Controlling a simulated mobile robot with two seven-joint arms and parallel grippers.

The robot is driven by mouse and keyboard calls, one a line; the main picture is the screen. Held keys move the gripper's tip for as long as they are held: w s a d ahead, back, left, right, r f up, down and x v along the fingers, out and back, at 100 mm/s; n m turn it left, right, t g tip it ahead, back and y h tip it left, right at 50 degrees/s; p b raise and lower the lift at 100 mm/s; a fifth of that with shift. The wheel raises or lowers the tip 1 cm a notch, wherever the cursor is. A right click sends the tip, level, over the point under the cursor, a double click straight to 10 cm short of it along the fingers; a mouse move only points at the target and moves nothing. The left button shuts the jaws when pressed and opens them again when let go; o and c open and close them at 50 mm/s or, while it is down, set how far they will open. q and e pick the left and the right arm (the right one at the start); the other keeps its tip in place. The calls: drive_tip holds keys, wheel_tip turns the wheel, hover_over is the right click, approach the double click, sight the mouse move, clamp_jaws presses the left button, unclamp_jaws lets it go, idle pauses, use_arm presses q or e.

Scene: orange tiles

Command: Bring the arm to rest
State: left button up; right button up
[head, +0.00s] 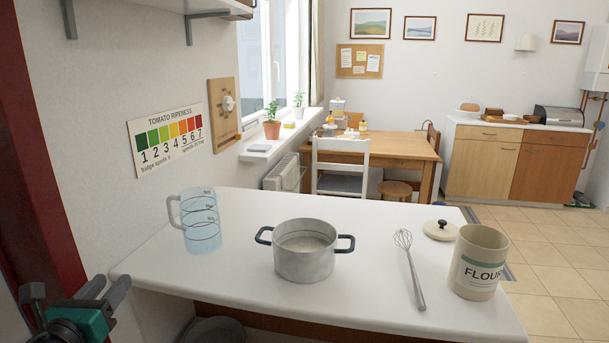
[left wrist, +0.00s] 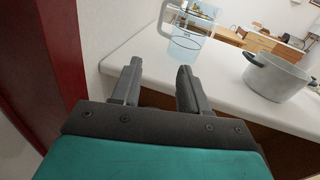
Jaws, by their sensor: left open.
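My left gripper (head: 105,292) is at the lower left in the head view, just off the near left corner of the white counter (head: 225,265). In the left wrist view its two dark fingers (left wrist: 160,85) stand apart with nothing between them. The gripper is open and empty. The fingers point toward the counter edge, with a clear measuring jug (left wrist: 187,38) beyond them. My right gripper is in neither view.
On the counter are the measuring jug (head: 201,222), a grey pot (head: 304,262), a whisk (head: 411,270), a flour canister (head: 478,264) and its lid (head: 440,230). A wall and a dark red upright (head: 42,130) are close on the left.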

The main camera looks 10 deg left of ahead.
use_arm(q)
drive_tip(key=s+d+f+n+g+h, duration=0.1)
drive_tip(key=s+d+f+n+g, duration=0.1)
drive_tip(key=s+d+f+n, duration=0.45)
drive_tip(key=s+d+f+n+g, duration=0.1)
drive_tip(key=d+f+n+g, duration=0.15)
drive_tip(key=f+n, duration=0.7)
drive_tip(key=s+d+f+n+g+h, duration=0.1)
drive_tip(key=s+d+f+n, duration=0.3)
drive_tip(key=d+n, duration=0.3)
drive_tip(key=s+d+f+n+g+h, duration=0.1)
drive_tip(key=s+d+f+n, duration=0.3)
drive_tip(key=d+n, duration=0.4)
drive_tip(key=shift+s+n+h, duration=0.15)
drive_tip(key=shift+n+h, duration=0.15)
drive_tip(key=shift+h, duration=0.3)
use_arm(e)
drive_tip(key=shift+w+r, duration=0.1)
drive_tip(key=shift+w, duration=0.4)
